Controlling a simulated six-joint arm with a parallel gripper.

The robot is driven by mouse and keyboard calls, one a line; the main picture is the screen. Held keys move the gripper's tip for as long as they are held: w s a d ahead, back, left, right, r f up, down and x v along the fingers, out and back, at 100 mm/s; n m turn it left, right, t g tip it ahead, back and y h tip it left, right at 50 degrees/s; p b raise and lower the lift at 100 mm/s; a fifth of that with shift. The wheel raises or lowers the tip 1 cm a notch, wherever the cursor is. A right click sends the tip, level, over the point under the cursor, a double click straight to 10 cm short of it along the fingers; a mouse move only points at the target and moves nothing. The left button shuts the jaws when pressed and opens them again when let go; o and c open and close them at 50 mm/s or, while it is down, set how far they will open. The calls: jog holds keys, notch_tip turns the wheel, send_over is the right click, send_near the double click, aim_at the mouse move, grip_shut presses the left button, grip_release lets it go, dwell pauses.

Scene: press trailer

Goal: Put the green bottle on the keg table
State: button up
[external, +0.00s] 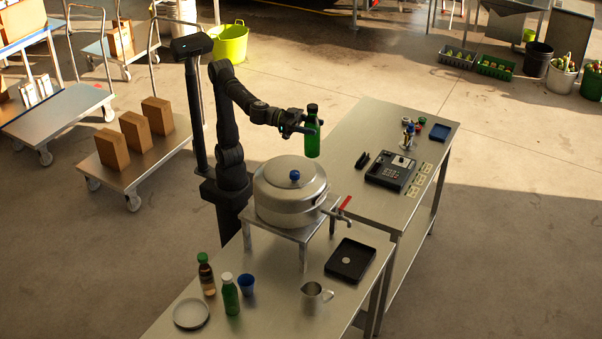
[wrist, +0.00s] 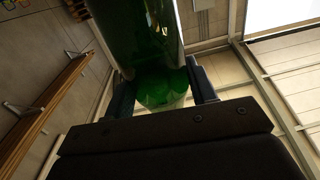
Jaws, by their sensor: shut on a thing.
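My gripper (external: 307,127) is shut on a green bottle (external: 313,141) with a dark cap. It holds the bottle upright in the air, above and to the right of the keg in the external view. In the wrist view the green bottle (wrist: 160,88) sits between the two fingers (wrist: 162,92). The silver keg (external: 288,200) with a blue knob stands on a raised metal stand on the keg table (external: 285,300). Another green bottle (external: 230,296), with a white cap, stands on that table near its front left.
A brown bottle (external: 206,276), blue cup (external: 246,285), round dish (external: 191,314), metal pitcher (external: 312,297) and black tray (external: 350,261) occupy the keg table. A red-handled tap (external: 343,206) juts from the keg. The adjoining table holds a register (external: 391,172).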

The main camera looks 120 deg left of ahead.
jog(key=s+d+f+m+g+h, duration=0.1)
jog(key=s+d+f+m+h, duration=0.2)
jog(key=d, duration=0.5)
jog(key=s+d+f+m+h, duration=0.1)
jog(key=s+d+f+h, duration=0.3)
jog(key=d, duration=0.5)
jog(key=s+d+f+m+g+h, duration=0.1)
jog(key=s+d+m+h, duration=0.1)
jog(key=s+d, duration=0.45)
jog(key=s+d+f+m+g+h, duration=0.4)
jog(key=s+d+f+h, duration=0.15)
jog(key=s+f, duration=0.5)
jog(key=s+d+f+m+g+h, duration=0.45)
jog(key=s+d+f, duration=0.3)
jog(key=f, duration=0.65)
jog(key=w+f, duration=1)
jog(key=f, duration=0.2)
jog(key=shift+w+a+y, duration=0.4)
jog(key=shift+a, duration=0.05)
jog(key=shift+g, duration=0.25)
